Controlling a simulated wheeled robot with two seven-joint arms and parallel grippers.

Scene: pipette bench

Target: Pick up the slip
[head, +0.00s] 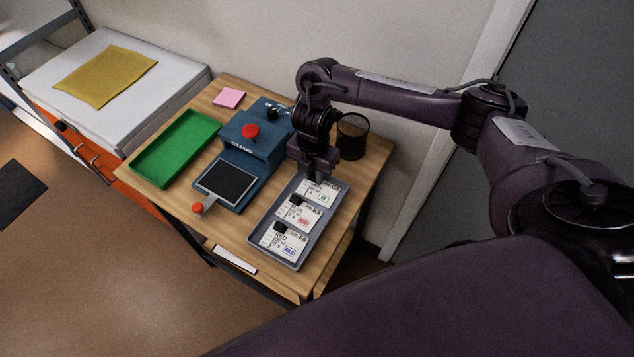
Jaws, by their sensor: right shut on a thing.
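Several white printed slips lie in a row in a long grey tray (256,236) at the right front of the wooden table. The front slip (284,243) has a blue mark, the middle slip (300,213) a red mark, and the back slip (314,192) a green mark. Each has a small dark block on it. My right gripper (315,178) points down over the back end of the tray, shut on the back slip at its far edge. The fingertips are small and partly hidden. My left gripper is not in view.
A blue stamp machine (256,145) with a red knob and a dark pad stands left of the tray. A green tray (176,147) lies farther left. A pink pad (229,97) and a black cup (352,135) are at the back. A wall closes the back.

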